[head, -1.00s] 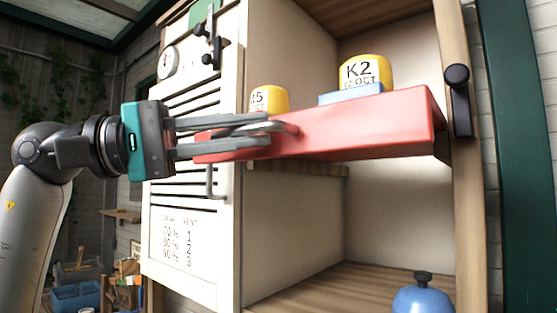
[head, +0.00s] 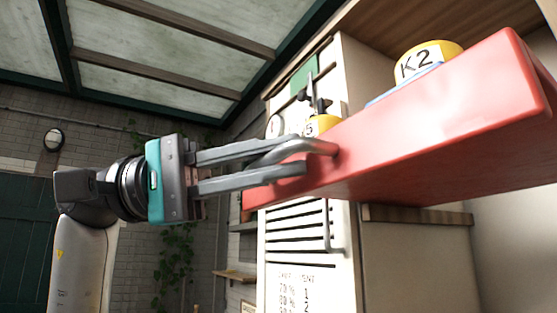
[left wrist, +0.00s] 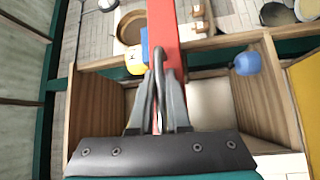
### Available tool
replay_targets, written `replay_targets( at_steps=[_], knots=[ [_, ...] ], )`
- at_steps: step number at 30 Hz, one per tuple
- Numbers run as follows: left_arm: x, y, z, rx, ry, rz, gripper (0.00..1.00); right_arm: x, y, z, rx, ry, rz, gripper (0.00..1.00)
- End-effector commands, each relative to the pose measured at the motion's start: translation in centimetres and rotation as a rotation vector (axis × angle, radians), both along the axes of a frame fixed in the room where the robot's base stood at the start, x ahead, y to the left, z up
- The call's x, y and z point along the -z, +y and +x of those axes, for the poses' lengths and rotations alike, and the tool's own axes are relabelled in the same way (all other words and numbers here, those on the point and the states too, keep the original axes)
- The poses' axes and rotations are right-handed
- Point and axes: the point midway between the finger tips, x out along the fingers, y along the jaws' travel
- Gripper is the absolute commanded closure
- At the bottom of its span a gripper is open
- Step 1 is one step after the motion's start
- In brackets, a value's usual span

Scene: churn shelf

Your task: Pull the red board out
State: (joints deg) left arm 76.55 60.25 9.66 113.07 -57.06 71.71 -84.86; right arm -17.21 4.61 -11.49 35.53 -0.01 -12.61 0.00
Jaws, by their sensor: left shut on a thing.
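The red board (head: 430,130) stretches from centre to the right edge in the head view, tilted up to the right in the picture. It also shows in the left wrist view (left wrist: 163,22). A grey metal handle (head: 300,147) is fixed to its face. My left gripper (head: 295,160) is shut on this handle; in the left wrist view its fingers (left wrist: 158,105) close around the handle (left wrist: 158,68). A yellow object marked K2 (head: 428,58) and a blue piece (head: 400,83) sit on the board. My right gripper is not in view.
A second yellow object (head: 321,124) shows behind the board. A wooden shelf edge (head: 415,214) lies below the board. A blue rounded object (left wrist: 246,62) shows right of it in the wrist view.

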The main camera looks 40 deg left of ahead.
Motion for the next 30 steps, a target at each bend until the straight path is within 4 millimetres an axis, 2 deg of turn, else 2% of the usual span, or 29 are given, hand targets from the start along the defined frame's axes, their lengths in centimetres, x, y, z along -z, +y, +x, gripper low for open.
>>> replay_targets(
  at_steps=[3, 4, 7, 22, 26, 30],
  knots=[
    [0.1, 0.0, 0.0, 0.003, 0.002, 0.003, 1.00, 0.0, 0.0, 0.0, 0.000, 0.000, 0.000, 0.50],
    [0.1, 0.0, 0.0, 0.003, 0.002, 0.003, 0.84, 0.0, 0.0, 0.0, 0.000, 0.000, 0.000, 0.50],
    [0.1, 0.0, 0.0, 0.003, 0.002, 0.002, 0.73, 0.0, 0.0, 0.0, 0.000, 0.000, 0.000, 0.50],
    [0.1, 0.5, -0.2, 0.000, 0.001, -0.002, 0.73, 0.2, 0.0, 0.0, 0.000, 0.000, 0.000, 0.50],
    [0.4, 2.2, -0.9, -0.001, 0.002, -0.003, 0.73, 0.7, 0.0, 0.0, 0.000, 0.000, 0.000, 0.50],
    [0.9, 5.1, -2.3, -0.002, 0.001, -0.005, 0.73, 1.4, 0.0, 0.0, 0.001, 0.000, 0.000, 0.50]
  ],
)
